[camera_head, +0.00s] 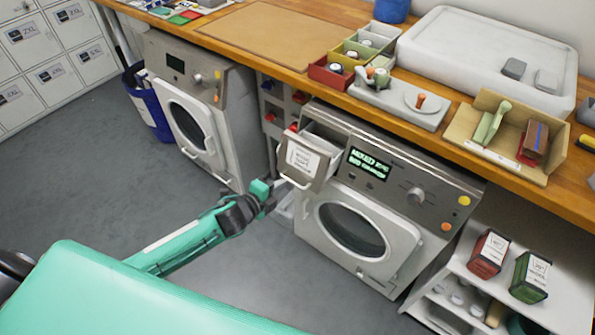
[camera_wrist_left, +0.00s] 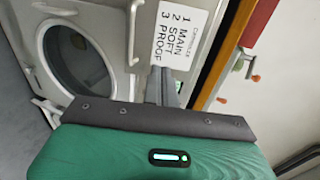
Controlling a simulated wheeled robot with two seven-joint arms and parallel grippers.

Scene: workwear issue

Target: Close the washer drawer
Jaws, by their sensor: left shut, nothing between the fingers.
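The right-hand washer (camera_head: 352,225) has its drawer (camera_head: 303,158) pulled out at the upper left of its front. The drawer front is grey with a white label and a pale bar handle below it. My left gripper (camera_head: 277,186) is shut and empty, low and just left of the drawer front. In the left wrist view, the labelled drawer front (camera_wrist_left: 150,25) and its handle lie beyond my shut fingers (camera_wrist_left: 163,86). I cannot tell whether the fingertips touch it. The washer's round door (camera_wrist_left: 75,60) shows at left there. My right gripper is out of view.
Another washer (camera_head: 190,105) stands to the left, with a panel of red knobs (camera_head: 299,97) between the two. A wooden worktop (camera_head: 460,150) with trays runs above. A blue bin (camera_head: 150,105) and grey lockers (camera_head: 35,45) stand at left. The floor in front is clear.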

